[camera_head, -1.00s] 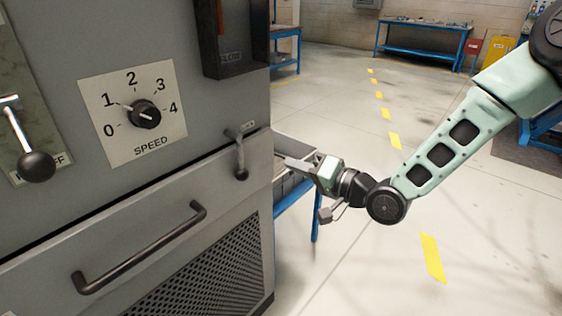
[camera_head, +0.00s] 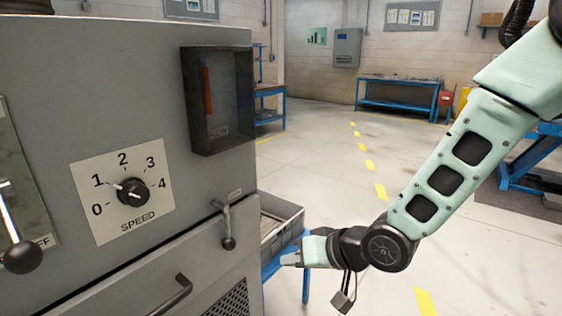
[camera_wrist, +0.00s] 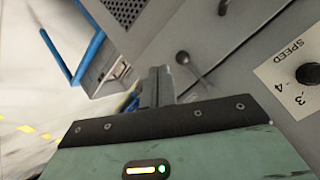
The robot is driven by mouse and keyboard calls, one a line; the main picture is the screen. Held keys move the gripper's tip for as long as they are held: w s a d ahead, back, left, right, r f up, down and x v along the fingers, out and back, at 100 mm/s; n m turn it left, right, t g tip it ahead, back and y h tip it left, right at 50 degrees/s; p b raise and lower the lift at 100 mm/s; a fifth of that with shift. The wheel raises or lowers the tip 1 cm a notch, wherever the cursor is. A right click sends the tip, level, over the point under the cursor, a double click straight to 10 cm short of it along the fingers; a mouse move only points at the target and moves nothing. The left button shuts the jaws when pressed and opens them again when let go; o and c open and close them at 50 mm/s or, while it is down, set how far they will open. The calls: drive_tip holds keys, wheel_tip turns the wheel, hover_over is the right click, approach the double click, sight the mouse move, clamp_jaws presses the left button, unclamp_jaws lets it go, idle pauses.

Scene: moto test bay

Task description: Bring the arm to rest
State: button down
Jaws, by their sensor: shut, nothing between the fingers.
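My gripper (camera_head: 288,260) is at the end of my pale green arm, to the right of the grey machine cabinet (camera_head: 215,181). It is apart from the small lever (camera_head: 226,228) on the cabinet's front and in front of the grey tray (camera_head: 285,222). In the wrist view, the two fingers (camera_wrist: 157,84) are together with nothing between them. Behind them the lever (camera_wrist: 184,58) and the speed dial (camera_wrist: 308,73) show. In the head view the dial (camera_head: 132,192) points near 1.
The grey tray sits on a blue stand (camera_head: 306,285) beside the cabinet. A drawer handle (camera_head: 172,297) and a large lever (camera_head: 20,257) stick out from the cabinet. A blue workbench (camera_head: 398,92) stands far back. The floor with yellow dashes is clear.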

drive_tip(key=s+d+r+n+g+h+p, duration=0.2)
drive_tip(key=s+d+r+g+h, duration=0.1)
drive_tip(key=s, duration=0.8)
drive_tip(key=s+d+r+n+g+h+p, duration=0.2)
drive_tip(key=s+d+r+h, duration=0.3)
drive_tip(key=s+d+r, duration=0.3)
drive_tip(key=s+g+p, duration=0.1)
drive_tip(key=s, duration=0.3)
drive_tip(key=shift+s+d, duration=0.15)
drive_tip(key=shift+d, duration=0.05)
drive_tip(key=shift+a, duration=0.15)
